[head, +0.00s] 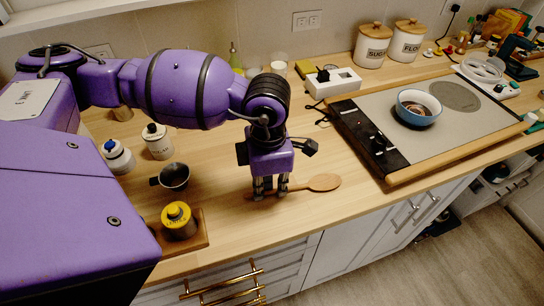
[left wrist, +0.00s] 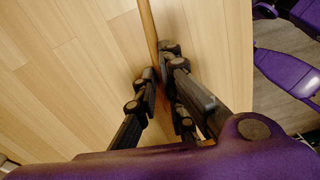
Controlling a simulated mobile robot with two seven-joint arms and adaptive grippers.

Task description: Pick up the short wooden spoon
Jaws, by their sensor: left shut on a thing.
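A short wooden spoon (head: 324,182) lies along the wooden counter near its front edge, with its round bowl to the right in the head view. My left gripper (head: 270,190) points down at the spoon and is shut on its handle. In the left wrist view the fingers (left wrist: 156,84) stand on both sides of the thin handle (left wrist: 147,25), which runs up out of the frame. The spoon looks level and at counter height; I cannot tell whether it is clear of the surface. My right gripper is not in view.
A dark mug (head: 174,177), a yellow-topped canister (head: 178,220) on a wooden board and a white jar (head: 157,142) stand left of the gripper. A hob (head: 440,130) with a blue bowl (head: 417,108) is at right. Counter between spoon and hob is clear.

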